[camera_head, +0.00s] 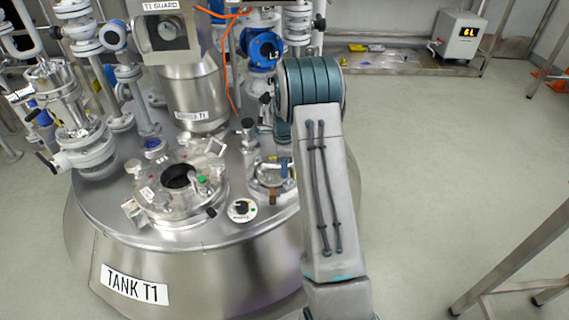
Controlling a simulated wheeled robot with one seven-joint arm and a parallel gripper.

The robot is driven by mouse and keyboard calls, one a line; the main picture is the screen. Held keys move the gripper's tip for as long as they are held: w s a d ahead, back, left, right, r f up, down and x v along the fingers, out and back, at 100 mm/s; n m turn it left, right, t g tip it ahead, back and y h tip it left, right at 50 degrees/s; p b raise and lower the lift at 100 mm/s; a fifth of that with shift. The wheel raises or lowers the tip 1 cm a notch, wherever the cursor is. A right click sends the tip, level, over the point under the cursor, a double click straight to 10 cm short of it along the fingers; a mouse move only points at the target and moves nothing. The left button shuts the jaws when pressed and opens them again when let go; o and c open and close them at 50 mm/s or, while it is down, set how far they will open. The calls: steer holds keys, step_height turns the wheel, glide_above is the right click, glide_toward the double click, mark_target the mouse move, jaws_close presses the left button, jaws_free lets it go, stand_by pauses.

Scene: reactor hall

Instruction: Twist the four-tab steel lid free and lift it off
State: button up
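The steel tank T1 (120,225) fills the left and middle of the head view. On its top is a round steel fitting (160,203) with a dark round centre and several clamps or tabs around its rim. To its right is a smaller round port (268,180), partly covered at its right side by my arm. I cannot tell for certain which of these is the four-tab lid. My arm stands upright in front of the tank's right side. My gripper is not visible, so its hold is not shown.
A dial with a black knob (242,209) sits on the tank top between the two fittings. White valves and pipes (85,145) crowd the left, and a steel column (190,90) rises behind. A steel frame (520,265) stands at lower right; the floor between is clear.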

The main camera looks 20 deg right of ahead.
jaws_close()
steer(key=m, duration=0.1)
steer(key=m+p, duration=0.1)
steer(key=shift+s+a+r+m, duration=0.15)
steer(key=shift+s+a+m, duration=0.2)
steer(key=shift+a+m, duration=0.05)
steer(key=shift+s+a+m+p, duration=0.2)
steer(key=shift+m+p, duration=0.3)
steer(key=shift+m, duration=0.6)
steer(key=shift+s+m+p, duration=0.1)
steer(key=shift+m+p, duration=0.2)
steer(key=shift+m, duration=0.1)
step_height(320, 180, up, 7)
steer(key=p, duration=0.6)
steer(key=shift+r, duration=0.15)
